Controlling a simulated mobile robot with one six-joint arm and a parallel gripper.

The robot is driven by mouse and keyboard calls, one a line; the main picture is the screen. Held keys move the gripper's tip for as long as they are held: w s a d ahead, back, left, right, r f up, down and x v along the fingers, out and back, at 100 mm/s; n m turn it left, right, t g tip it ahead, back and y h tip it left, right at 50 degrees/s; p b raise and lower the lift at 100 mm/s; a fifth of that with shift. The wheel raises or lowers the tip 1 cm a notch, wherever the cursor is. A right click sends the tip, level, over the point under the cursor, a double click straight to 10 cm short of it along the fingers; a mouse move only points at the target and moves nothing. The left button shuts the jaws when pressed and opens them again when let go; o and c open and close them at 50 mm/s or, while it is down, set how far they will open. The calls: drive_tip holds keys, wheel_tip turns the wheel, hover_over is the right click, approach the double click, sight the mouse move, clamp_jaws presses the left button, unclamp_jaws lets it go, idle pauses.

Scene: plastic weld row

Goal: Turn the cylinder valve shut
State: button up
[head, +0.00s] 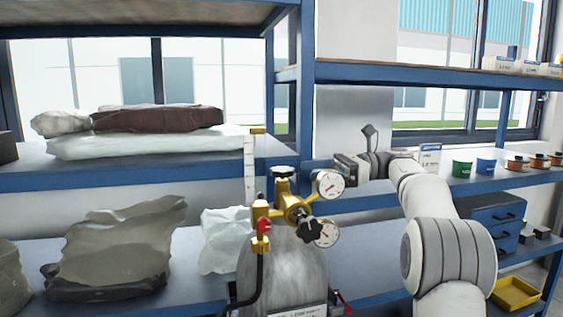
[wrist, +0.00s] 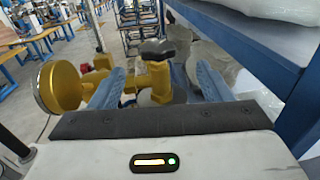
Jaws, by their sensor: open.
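The grey gas cylinder (head: 285,265) stands upright in front of the shelves. On top is a brass cylinder valve (head: 282,187) with a dark handwheel (head: 284,171). In the wrist view the dark handwheel (wrist: 157,50) appears upright on the brass valve body (wrist: 157,80), framed between my two blue fingers. My gripper (wrist: 159,72) is open and empty. In the head view my gripper (head: 340,169) is right of the handwheel, with a gap visible between them. A gauge partly hides the fingertips there. Whether either finger touches the valve cannot be told.
A brass regulator (head: 294,211) with two gauges (head: 330,183) and a black knob (head: 309,229) sits close to my gripper. A red-marked fitting (head: 262,226) carries a black hose. A blue shelf post (head: 306,90) and shelves with bags (head: 150,145) stand behind.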

sight(282, 168)
drive_tip(key=shift+g, duration=0.4)
drive_tip(key=a, duration=0.2)
drive_tip(key=s+a, duration=0.1)
drive_tip(key=a, duration=0.5)
drive_tip(key=shift+s+a+r+p, duration=0.15)
drive_tip(key=shift+a+r+p, duration=0.05)
drive_tip(key=shift+r+p, duration=0.15)
drive_tip(key=shift+c, duration=0.4)
drive_tip(key=c, duration=0.9)
drive_tip(key=shift+s+r+m+t, duration=0.1)
drive_tip(key=shift+m+t, duration=0.8)
drive_tip(key=shift+t, duration=0.7)
drive_tip(key=m+t+b, duration=0.1)
drive_tip(key=m+t, duration=0.1)
drive_tip(key=t, duration=0.1)
drive_tip(key=shift+t, duration=0.4)
drive_tip(key=shift+m, duration=0.3)
